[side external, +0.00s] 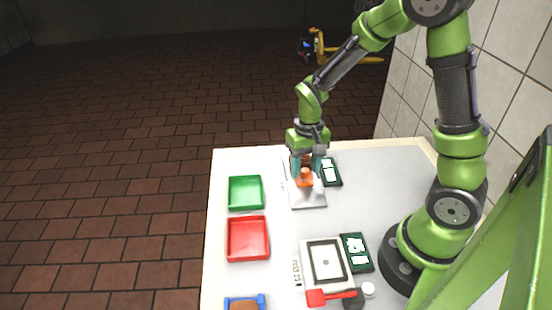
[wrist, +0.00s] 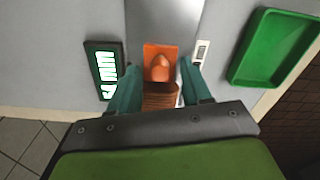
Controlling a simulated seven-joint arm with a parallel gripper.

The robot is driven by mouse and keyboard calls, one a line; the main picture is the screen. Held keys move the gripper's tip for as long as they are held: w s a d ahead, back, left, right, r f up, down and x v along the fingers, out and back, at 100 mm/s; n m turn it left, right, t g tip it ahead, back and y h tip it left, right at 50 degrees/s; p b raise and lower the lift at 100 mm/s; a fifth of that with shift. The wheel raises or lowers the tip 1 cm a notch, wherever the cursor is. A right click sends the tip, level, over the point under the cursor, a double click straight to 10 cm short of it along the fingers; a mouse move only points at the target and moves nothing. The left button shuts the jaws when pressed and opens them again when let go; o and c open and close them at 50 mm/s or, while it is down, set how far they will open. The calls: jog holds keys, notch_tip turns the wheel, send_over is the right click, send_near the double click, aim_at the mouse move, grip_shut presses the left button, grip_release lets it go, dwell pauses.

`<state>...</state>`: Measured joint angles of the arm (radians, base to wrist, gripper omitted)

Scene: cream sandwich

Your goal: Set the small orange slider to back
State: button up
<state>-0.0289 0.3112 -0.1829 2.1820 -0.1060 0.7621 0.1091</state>
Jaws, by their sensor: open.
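The small orange slider (side external: 305,180) sits on a light grey plate (side external: 308,198) near the far edge of the table. My gripper (side external: 305,170) is low over the plate, pointing down. Its teal fingers stand apart on the left and right of the slider in the wrist view (wrist: 161,80). I cannot tell whether they touch it. Part of the slider's track is hidden by my gripper.
A dark display panel (side external: 331,172) lies right of the plate. A green tray (side external: 245,192) and a red tray (side external: 247,240) lie to the left.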

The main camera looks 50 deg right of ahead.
jog(key=shift+f, duration=0.3)
grip_shut()
jog(key=shift+s+a, duration=1.1)
jog(key=shift+a, duration=0.05)
grip_release()
notch_tip(320, 180, up, 17)
